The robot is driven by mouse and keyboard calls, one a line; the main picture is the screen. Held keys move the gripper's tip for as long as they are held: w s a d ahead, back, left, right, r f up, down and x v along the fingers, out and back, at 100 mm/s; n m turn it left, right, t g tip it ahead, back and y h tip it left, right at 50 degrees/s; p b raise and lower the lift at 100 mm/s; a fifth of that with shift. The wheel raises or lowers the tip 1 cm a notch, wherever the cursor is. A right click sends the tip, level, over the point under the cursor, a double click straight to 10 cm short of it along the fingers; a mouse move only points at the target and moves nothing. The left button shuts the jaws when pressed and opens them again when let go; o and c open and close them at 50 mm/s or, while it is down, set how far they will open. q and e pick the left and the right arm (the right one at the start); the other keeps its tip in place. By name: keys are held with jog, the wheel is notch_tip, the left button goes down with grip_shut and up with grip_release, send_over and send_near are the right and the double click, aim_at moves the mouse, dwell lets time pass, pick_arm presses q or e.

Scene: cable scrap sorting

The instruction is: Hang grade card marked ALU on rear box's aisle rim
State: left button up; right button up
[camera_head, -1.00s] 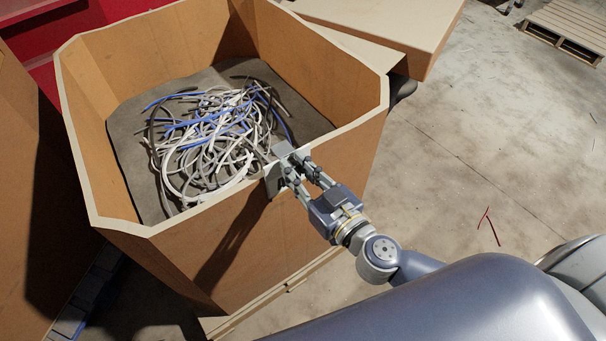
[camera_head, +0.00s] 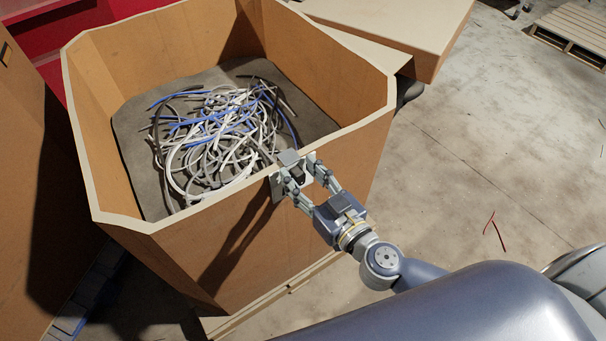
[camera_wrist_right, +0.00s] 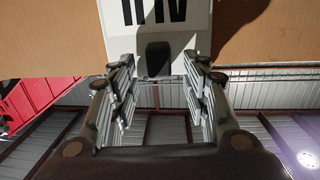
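The grade card (camera_head: 277,189) is a light grey plate at the near rim (camera_head: 228,194) of the brown box. Its top part lies over the rim and its face is against the outer wall. In the right wrist view the card (camera_wrist_right: 122,42) is white with large black letters, upside down and cut off by the picture's edge. A dark grip block (camera_wrist_right: 158,56) stands out from it. My right gripper (camera_head: 303,176) is open at the card, its fingers apart on both sides of the block, with gaps showing in the right wrist view (camera_wrist_right: 160,75). My left gripper is not in view.
The box holds a tangle of grey, white and blue cables (camera_head: 220,130) on a dark liner. Another brown box (camera_head: 25,180) stands at the left. A closed carton (camera_head: 400,25) is behind right. The floor (camera_head: 500,140) at right is mostly clear, with a pallet (camera_head: 575,32) far off.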

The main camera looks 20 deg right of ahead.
jog(key=shift+s+d, duration=0.15)
jog(key=shift+s, duration=0.35)
jog(key=v, duration=1.1)
jog(key=d+f+n+g+h, duration=0.1)
jog(key=d+f+g, duration=0.25)
jog(key=f, duration=1.35)
jog(key=d+f+n+g+h, duration=0.15)
jog(key=d+f, duration=0.25)
jog(key=f, duration=1.3)
jog(key=s+d+f+m+g+h, duration=0.15)
jog(key=s+f+g, duration=0.35)
jog(key=s+f, duration=0.6)
jog(key=s+a+f+m+g, duration=0.1)
jog(key=s+f+g, duration=0.4)
jog(key=s+f, duration=0.6)
jog(key=s+a, duration=0.1)
jog(key=s, duration=0.2)
jog(key=shift+s+f+m+g+h, duration=0.15)
jog(key=shift+s+m+g+h, duration=0.25)
